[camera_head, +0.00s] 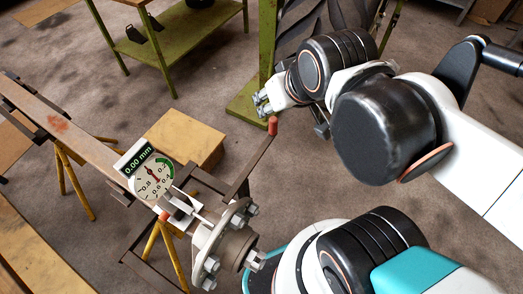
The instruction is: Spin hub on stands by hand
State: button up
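The hub (239,249) is a tan-grey drum with a bolted flange (212,248) and silver studs, at the near end of a long axle beam (62,122). The beam rests on yellow stands (69,178). A dial gauge (152,176) with a display reading 0.00 mm stands beside the hub. My arm comes in from the right. What looks like my gripper (262,103), with small silvery parts, is up and to the right of the hub, apart from it. Its fingers are too small and partly hidden to read.
A dark bar with an orange tip (272,126) rises between the hub and my arm. A wooden box (185,138) sits on the floor behind the beam. A green bench (178,35) and a tyre (325,22) stand at the back. Brown floor is open between them.

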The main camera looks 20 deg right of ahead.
aim_at(231, 246)
jog(key=u, duration=1.5)
jog(key=k+l+u, duration=0.2)
jog(key=l, duration=0.35)
jog(key=k+l+u, duration=0.15)
jog(key=k+l, duration=0.3)
